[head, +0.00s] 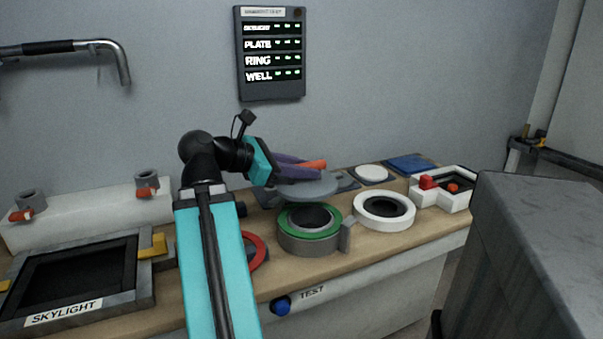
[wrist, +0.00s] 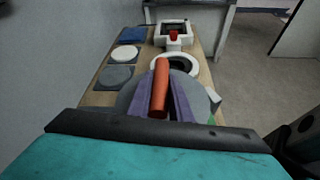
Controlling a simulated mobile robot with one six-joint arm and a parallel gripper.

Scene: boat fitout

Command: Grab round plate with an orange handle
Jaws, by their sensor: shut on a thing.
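The round grey plate (head: 304,190) with an orange handle (head: 313,165) is at the back middle of the bench in the head view. My gripper (head: 300,163) has purple fingers and is shut on the orange handle. In the wrist view the handle (wrist: 160,88) stands between the two fingers, with the grey plate (wrist: 128,100) below it. In the head view the plate overlaps the back of the green-ringed round fitting. I cannot tell whether the plate touches the bench or is raised.
A green ring (head: 337,213) sits on a grey round fitting, beside a white ring (head: 385,224). A white box with a red knob (head: 428,182) stands right. A red ring (head: 262,250) lies partly behind my arm. The skylight frame (head: 145,290) is left; a grey block (head: 540,250) stands front right.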

